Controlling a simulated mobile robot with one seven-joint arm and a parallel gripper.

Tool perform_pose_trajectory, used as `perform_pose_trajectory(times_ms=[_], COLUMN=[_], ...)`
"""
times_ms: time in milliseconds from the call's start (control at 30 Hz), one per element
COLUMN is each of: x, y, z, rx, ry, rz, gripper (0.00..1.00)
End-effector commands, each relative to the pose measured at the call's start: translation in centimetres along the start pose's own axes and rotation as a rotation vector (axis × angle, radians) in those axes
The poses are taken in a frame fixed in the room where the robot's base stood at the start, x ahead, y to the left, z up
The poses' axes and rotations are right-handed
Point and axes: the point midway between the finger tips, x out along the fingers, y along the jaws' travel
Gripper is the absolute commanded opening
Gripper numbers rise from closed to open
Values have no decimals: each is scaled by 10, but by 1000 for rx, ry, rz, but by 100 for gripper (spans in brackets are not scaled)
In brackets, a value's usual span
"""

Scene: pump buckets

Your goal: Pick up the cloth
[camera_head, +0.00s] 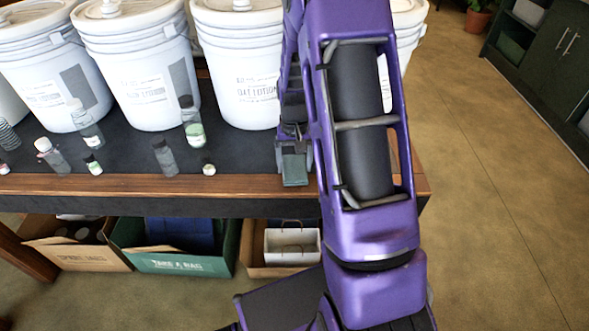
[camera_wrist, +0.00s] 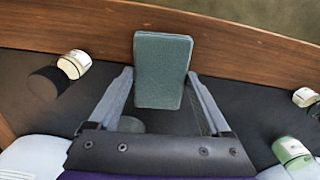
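The cloth (camera_head: 294,170) is a small, folded grey-green rectangle at the front edge of the dark table, overlapping the wooden rim in the head view. In the wrist view the cloth (camera_wrist: 162,70) fills most of the space between the two fingertips of my gripper (camera_wrist: 160,76). One finger is along each side of it, very close or touching. I cannot tell whether the fingers grip it, or whether it rests on the table or is slightly raised. In the head view my purple arm hides part of my gripper (camera_head: 294,140).
Several white pump buckets (camera_head: 140,70) stand behind on the table (camera_head: 130,183). Small bottles (camera_head: 190,122) stand left of my gripper. Below are a cardboard box (camera_head: 85,258), a green box (camera_head: 180,264) and another box with a white container (camera_head: 292,245). Floor (camera_head: 490,200) is clear at right.

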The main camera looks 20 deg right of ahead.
Motion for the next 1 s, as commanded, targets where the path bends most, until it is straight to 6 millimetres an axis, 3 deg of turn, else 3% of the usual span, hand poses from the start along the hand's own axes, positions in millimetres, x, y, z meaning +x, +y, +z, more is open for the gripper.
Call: perform_pose_trajectory(times_ms=[33,133,433,800,1000], x=[0,0,-8,-78,-98], y=[0,0,0,0,0], z=[0,0,-1,-1,0], rx=[0,0,0,-1,-1], ry=[0,0,3,4,1], rz=[0,0,0,-1,0], gripper=[44,28,28,28,28])
